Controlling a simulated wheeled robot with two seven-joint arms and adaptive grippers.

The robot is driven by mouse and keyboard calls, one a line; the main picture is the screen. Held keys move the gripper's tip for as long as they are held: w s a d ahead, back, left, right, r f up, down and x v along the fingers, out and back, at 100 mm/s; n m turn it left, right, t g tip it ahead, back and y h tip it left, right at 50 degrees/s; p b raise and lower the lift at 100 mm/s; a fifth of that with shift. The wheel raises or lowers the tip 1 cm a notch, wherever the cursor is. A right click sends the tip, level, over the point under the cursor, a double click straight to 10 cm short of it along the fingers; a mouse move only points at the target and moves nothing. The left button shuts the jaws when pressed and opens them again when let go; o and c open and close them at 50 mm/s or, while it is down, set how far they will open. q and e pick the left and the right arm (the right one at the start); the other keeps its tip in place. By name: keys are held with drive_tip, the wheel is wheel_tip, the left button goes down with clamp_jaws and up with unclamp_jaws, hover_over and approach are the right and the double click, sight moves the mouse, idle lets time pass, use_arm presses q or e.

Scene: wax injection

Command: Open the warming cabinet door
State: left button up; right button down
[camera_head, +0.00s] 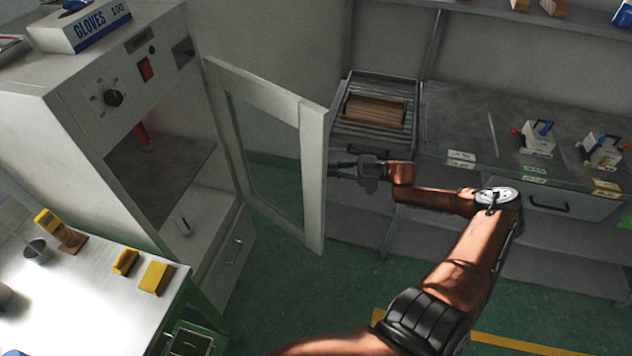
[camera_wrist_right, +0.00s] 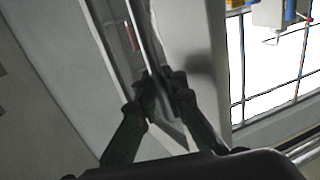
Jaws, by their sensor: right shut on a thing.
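The warming cabinet (camera_head: 75,125) is a white box at the left in the head view. Its white-framed glass door (camera_head: 313,185) stands swung wide open, hinged on the cabinet's right side. The dark inside (camera_head: 165,170) shows, with a small red item (camera_head: 141,135) in it. My right gripper (camera_head: 337,168) is at the outer side of the door's free edge. In the right wrist view its two dark fingers (camera_wrist_right: 158,97) are closed around the bar handle (camera_wrist_right: 143,45) on the door. The handle is hidden behind the door frame in the head view. My left gripper is not in view.
A metal table (camera_head: 90,305) with yellow blocks (camera_head: 156,278) and a cup stands in front of the cabinet. A grey counter (camera_head: 455,130) with a wooden block in a tray (camera_head: 348,125) and two clamped moulds lies behind my right arm. Green floor (camera_head: 300,290) is clear below the door.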

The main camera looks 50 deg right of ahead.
drive_tip(key=shift+w+d+f+b, duration=0.15)
drive_tip(key=shift+d+b, duration=0.2)
drive_tip(key=shift+d, duration=0.35)
drive_tip(key=shift+d+f+b, duration=0.1)
drive_tip(key=shift+d+b, duration=0.2)
drive_tip(key=shift+d, duration=0.4)
drive_tip(key=c, duration=2.2)
unclamp_jaws()
drive_tip(key=shift+r, duration=0.1)
drive_tip(key=shift+o, duration=0.9)
drive_tip(key=shift+r, duration=0.1)
drive_tip(key=v, duration=1.2)
